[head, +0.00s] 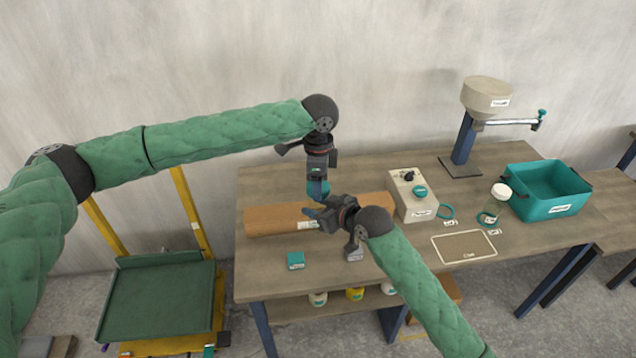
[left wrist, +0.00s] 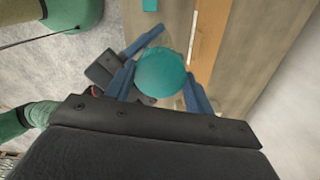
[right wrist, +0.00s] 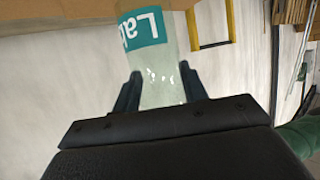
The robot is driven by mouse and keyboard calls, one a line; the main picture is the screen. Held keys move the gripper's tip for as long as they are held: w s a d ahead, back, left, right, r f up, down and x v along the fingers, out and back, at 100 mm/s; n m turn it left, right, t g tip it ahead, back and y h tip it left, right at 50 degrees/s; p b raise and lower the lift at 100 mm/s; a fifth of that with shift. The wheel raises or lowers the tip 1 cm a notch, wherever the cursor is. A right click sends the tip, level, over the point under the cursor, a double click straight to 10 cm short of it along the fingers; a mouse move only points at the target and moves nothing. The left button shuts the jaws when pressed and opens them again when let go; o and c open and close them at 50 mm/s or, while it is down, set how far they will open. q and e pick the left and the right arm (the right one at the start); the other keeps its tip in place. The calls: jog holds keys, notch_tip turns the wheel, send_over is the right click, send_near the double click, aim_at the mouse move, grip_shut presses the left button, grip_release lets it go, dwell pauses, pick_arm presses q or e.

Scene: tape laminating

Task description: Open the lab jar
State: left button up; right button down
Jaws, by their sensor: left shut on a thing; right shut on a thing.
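My left gripper (head: 318,188) points down above the table and is shut on the teal round lid (left wrist: 161,72) of the lab jar. My right gripper (head: 318,212) comes from the right, just below the left one, and is shut on the clear jar body (right wrist: 162,88). The jar carries a teal label (right wrist: 143,28) with white letters, upside down in the right wrist view. In the head view the grippers mostly hide the jar. I cannot tell whether lid and body still touch.
A brown roll (head: 270,219) lies on the table (head: 330,274) behind the grippers. A small teal box (head: 296,260) sits at the front. A beige device (head: 411,196), a white-capped bottle (head: 497,202), a teal bin (head: 548,191) and an outlined mat area (head: 464,246) are to the right.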

pick_arm(q)
jog(key=shift+r, duration=0.65)
jog(key=shift+r, duration=0.35)
jog(key=shift+r, duration=0.15)
dwell(0.4)
